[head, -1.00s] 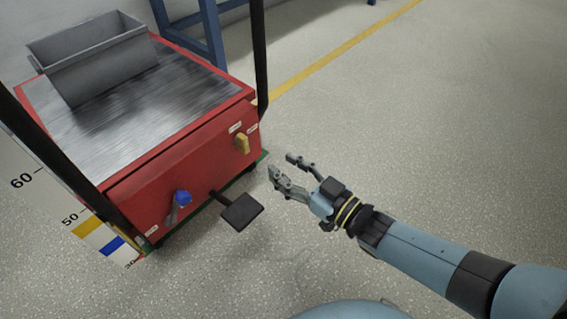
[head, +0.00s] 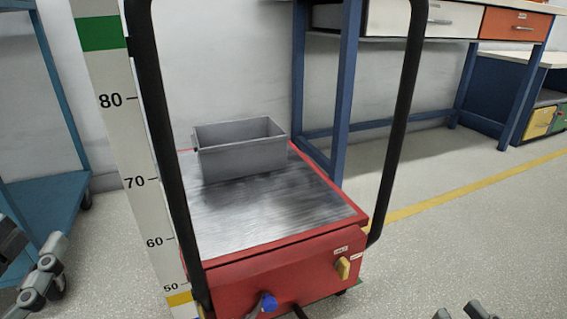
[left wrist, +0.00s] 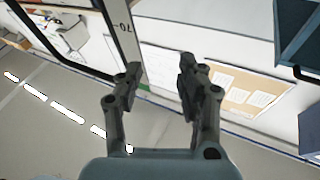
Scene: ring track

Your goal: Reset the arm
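My left gripper (head: 32,250) shows at the lower left edge of the head view, partly cut off by the frame. In the left wrist view its two fingers (left wrist: 158,78) stand apart with nothing between them, so it is open and empty. My right gripper (head: 458,313) shows only as two fingertips at the bottom edge of the head view. The tips are apart, with only floor visible between them; the rest is outside the frame.
A red cart (head: 330,275) with black handles (head: 398,130) holds a grey bin (head: 243,157). A numbered post (head: 128,150) stands to its left. A blue shelf frame (head: 45,130) is at far left, a blue workbench (head: 345,90) behind. Floor is free at right.

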